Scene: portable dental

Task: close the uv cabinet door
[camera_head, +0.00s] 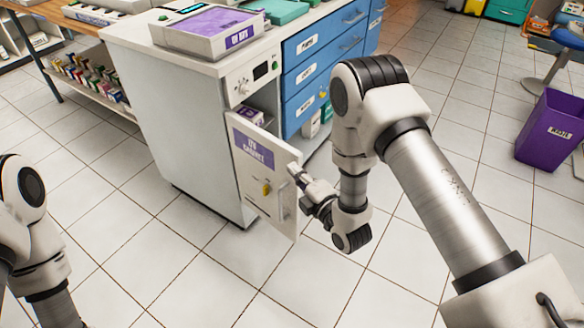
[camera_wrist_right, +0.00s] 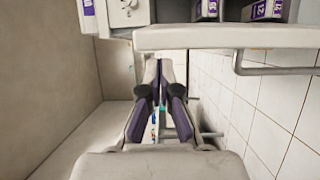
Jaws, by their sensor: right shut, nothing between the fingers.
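The UV cabinet door (camera_head: 262,211) stands open, swung out from the white cabinet (camera_head: 165,125). It is white, with a purple label, a yellow mark and a pale handle (camera_head: 284,205) near its free edge. My right gripper (camera_head: 294,169) is shut and empty beside the upper part of that free edge. Whether it touches the door is unclear. In the right wrist view the closed fingers (camera_wrist_right: 160,72) point toward a pale panel edge with a bar handle (camera_wrist_right: 238,66). My left arm shows at the left; its gripper is out of view.
Blue drawers (camera_head: 320,65) stand right of the door opening. A tray with purple lining (camera_head: 205,30) sits on top. Small boxes (camera_head: 250,115) lie inside the cabinet. A purple bin (camera_head: 552,130) stands far right. Tiled floor in front of the door is clear.

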